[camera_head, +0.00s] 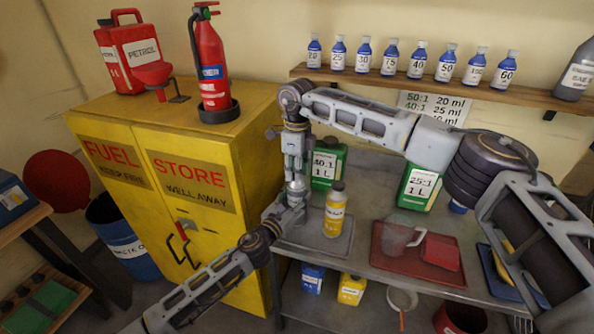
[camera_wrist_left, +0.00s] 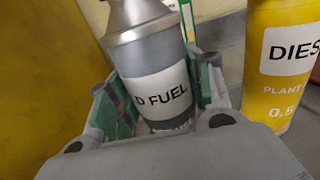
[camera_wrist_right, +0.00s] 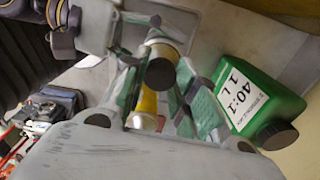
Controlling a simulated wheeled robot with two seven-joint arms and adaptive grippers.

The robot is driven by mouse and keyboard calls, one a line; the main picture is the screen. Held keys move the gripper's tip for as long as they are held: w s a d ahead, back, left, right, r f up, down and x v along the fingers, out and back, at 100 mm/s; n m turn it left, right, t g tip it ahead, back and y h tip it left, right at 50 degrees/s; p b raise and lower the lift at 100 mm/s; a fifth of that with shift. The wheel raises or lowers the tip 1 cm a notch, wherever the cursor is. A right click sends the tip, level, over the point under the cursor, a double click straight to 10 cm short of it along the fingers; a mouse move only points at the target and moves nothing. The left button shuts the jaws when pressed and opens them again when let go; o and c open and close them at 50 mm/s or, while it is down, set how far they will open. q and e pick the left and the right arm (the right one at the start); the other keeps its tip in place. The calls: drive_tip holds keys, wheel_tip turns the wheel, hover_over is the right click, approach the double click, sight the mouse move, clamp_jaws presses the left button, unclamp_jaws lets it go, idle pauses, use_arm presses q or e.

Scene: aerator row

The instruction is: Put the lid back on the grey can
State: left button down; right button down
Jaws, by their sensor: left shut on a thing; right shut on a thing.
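The grey can (camera_wrist_left: 150,60), with a white label ending in "D FUEL", stands between the fingers of my left gripper (camera_head: 290,212), which is shut on it. Its top is cut off in the left wrist view. My right gripper (camera_head: 297,172) points down just above the can in the head view. In the right wrist view a dark round lid (camera_wrist_right: 160,73) shows between its fingers, and the gripper is shut on it. Whether the lid touches the can's mouth I cannot tell. A yellow diesel bottle (camera_head: 334,215) stands upright just right of the can.
A green 40:1 can (camera_head: 326,170) stands behind, and a green 25:1 can (camera_head: 417,190) farther right. A red tray (camera_head: 385,262) holds a clear jug (camera_head: 398,236). The yellow fuel cabinet (camera_head: 255,140) stands close on the left. Small bottles line the shelf (camera_head: 440,88) above.

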drive_tip(key=m, duration=0.5)
drive_tip(key=c, duration=1.1)
unclamp_jaws()
drive_tip(key=shift+o, duration=0.2)
drive_tip(key=shift+r, duration=0.15)
wheel_tip(320, 180, up, 12)
drive_tip(key=shift+f, duration=0.2)
use_arm(q)
drive_tip(key=c, duration=0.5)
unclamp_jaws()
drive_tip(key=shift+c, duration=0.2)
